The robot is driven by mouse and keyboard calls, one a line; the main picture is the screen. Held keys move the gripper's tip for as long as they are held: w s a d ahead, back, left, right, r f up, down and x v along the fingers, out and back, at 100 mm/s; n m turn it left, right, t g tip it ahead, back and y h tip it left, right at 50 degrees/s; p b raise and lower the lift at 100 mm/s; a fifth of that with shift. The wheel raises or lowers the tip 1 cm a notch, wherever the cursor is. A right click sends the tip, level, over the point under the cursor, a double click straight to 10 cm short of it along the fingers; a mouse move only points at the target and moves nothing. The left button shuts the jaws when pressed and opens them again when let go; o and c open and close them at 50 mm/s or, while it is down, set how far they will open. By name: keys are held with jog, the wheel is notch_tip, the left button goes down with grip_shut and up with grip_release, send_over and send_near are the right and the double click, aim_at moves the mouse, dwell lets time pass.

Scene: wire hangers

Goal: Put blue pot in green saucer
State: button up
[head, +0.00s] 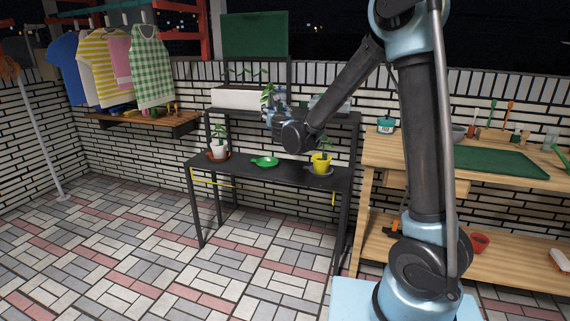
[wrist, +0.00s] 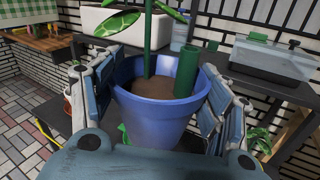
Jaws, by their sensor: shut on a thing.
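The blue pot (wrist: 155,125) fills the middle of the wrist view, with soil, a green stem with leaves, and a dark green cylinder in it. My gripper (wrist: 157,105) is shut on the pot, one finger at each side. In the head view my gripper (head: 273,117) is above the black table, and the pot is mostly hidden by it and the leaves. The green saucer (head: 264,161) lies on the table below, slightly left of the gripper, and looks empty. In the wrist view the pot hides most of what lies below it.
A white pot (head: 218,151) with a plant stands left of the saucer, and a yellow pot (head: 320,167) stands right of it. A white planter (head: 237,98) and a clear bin (wrist: 272,58) are on the shelf behind. A wooden workbench (head: 385,150) is at the right.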

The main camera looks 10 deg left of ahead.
jog(key=shift+w+d, duration=0.5)
jog(key=shift+d, duration=0.15)
jog(key=w+a+f+n+y, duration=0.1)
jog(key=w+a+f, duration=0.6)
jog(key=w, duration=0.2)
jog(key=n+g+y, duration=0.1)
jog(key=g+y, duration=0.1)
send_over(268, 165)
jog(key=shift+w+a+f, duration=0.1)
jog(key=shift+f, duration=4.6)
jog(key=shift+w+a+f, duration=0.1)
jog(key=shift+f, duration=4.55)
jog(key=o, duration=1.4)
jog(key=shift+f, duration=0.1)
jog(key=shift+c, duration=0.2)
